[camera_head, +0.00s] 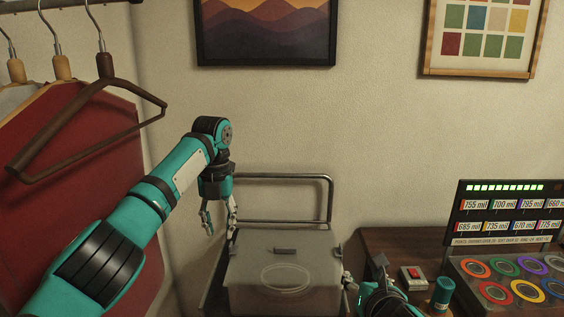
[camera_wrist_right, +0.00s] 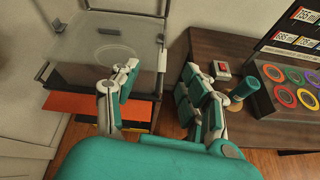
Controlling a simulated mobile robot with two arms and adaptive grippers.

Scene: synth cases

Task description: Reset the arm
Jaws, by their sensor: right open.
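My left gripper (camera_head: 221,217) hangs fingers-down from the teal left arm, just above the back left of the lidded container on the cart. Its fingers are apart with nothing between them. My right gripper (camera_head: 362,292) is low at the bottom of the head view, between the container and the wooden desk, partly cut off by the frame. In the right wrist view, the right gripper (camera_wrist_right: 158,88) has its two fingers spread wide with nothing between them. Floor and the gap between cart and desk show through the opening.
The lidded container (camera_head: 285,262) sits on a cart with a metal rail (camera_head: 285,178). On the desk (camera_head: 400,243) are a red button box (camera_head: 414,278), a teal cylinder (camera_head: 442,294) and a panel of coloured rings (camera_head: 512,284). Coat hangers (camera_head: 106,66) hang at the left.

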